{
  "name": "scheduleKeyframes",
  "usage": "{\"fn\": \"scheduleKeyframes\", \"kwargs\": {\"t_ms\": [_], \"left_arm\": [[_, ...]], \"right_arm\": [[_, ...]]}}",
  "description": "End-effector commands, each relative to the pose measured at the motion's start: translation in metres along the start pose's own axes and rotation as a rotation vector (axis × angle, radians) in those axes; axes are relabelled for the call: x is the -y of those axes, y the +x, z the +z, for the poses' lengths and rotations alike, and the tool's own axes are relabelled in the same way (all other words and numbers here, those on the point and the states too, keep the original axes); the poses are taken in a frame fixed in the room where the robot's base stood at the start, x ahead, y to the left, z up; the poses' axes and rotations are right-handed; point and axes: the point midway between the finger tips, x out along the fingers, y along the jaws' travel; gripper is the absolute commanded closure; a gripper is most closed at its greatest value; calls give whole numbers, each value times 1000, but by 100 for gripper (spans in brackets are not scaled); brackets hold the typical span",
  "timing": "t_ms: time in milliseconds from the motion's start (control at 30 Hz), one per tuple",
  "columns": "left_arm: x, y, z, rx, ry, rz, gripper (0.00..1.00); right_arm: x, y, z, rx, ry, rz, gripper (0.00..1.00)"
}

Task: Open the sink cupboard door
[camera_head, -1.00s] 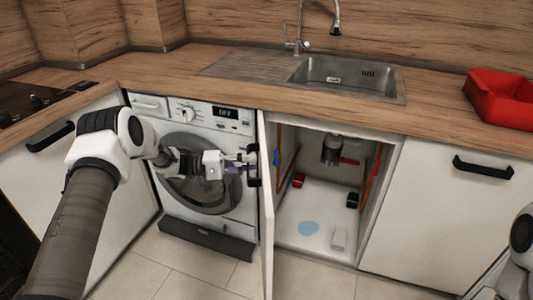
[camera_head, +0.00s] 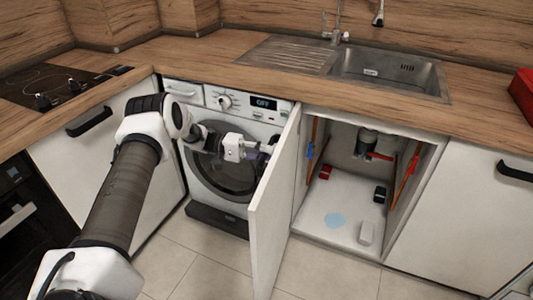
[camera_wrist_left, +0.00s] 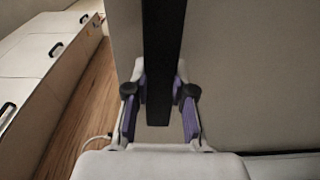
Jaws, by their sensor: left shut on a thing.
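The white sink cupboard door (camera_head: 275,205) stands wide open, hinged at the left of the cupboard opening, with its inner face towards the head camera. My left gripper (camera_wrist_left: 160,105) is shut on the black door handle (camera_wrist_left: 162,45), whose bar runs between the purple-padded fingers in the left wrist view. In the head view the fingertips and handle are mostly hidden behind the door's edge, on its washing machine side. The open sink cupboard (camera_head: 345,190) shows its white floor and inner walls. My right gripper is not in view.
A washing machine (camera_head: 215,165) stands behind my left wrist, close to the door's outer side. Inside the cupboard are a drain pipe (camera_head: 367,143), small red and dark items, a white block (camera_head: 366,233) and a pale blue patch. Tiled floor (camera_head: 330,270) in front is clear.

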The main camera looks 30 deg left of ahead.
Motion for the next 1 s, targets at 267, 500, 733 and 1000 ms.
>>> {"fn": "scheduleKeyframes", "kwargs": {"t_ms": [267, 500, 733, 1000], "left_arm": [[0, 0, 0, 1, 0, 0, 50], [0, -9, -1, -2, 1, 0, 50], [1, -62, -1, -3, 3, -3, 50], [1, -114, -1, 0, 0, -3, 50]], "right_arm": [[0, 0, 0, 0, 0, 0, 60], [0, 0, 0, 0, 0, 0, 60], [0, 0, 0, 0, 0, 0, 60], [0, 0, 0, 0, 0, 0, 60]]}}
